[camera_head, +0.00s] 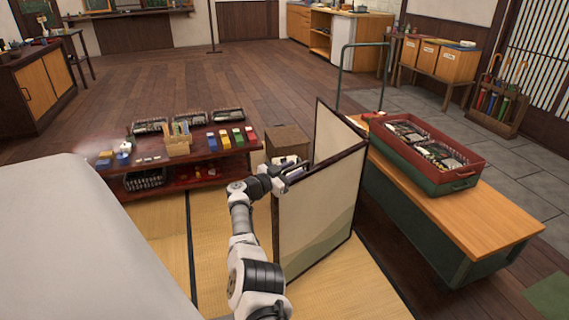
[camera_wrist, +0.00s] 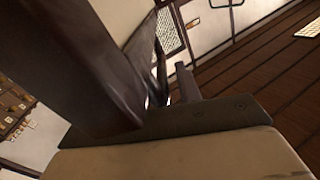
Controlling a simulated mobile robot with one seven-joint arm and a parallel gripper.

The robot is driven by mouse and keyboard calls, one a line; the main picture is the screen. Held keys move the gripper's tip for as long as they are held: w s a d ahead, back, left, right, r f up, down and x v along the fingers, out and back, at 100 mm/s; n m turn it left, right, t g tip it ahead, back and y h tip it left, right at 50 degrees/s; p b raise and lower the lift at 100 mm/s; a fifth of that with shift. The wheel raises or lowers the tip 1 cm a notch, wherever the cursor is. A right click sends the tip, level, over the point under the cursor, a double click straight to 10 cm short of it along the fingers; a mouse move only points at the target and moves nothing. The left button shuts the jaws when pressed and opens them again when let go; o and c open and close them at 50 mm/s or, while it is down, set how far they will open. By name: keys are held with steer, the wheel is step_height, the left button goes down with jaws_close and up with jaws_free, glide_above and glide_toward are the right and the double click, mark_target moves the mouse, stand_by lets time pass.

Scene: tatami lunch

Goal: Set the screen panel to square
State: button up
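The folding screen stands on the tatami in the middle of the head view. Its near panel (camera_head: 318,212) has cream paper, a green hill pattern and a dark frame. Its far panel (camera_head: 332,138) stands behind, joined at the right edge and folded at an acute-looking angle. My gripper (camera_head: 292,172) is at the top left corner of the near panel, touching or very close to its frame. The wrist view shows a dark bar (camera_wrist: 75,60), likely the frame, very close on the left. The fingertips are mostly hidden, so their opening is unclear.
A wooden bench (camera_head: 490,220) with a red and green crate (camera_head: 455,181) stands close right of the screen. A low red table (camera_head: 205,173) with small goods and a wooden box (camera_head: 287,141) stand behind. A pale rounded surface (camera_head: 75,240) fills the left. Open tatami (camera_head: 345,290) lies in front.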

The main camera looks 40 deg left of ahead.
steer(key=shift+s+a+r+p, duration=0.1)
steer(key=shift+s+r+p, duration=0.05)
steer(key=shift+s+p, duration=0.25)
steer(key=s+p, duration=0.4)
steer(key=s, duration=0.8)
steer(key=shift+s+a+p, duration=0.35)
steer(key=shift+s+a, duration=0.05)
steer(key=shift+a, duration=0.05)
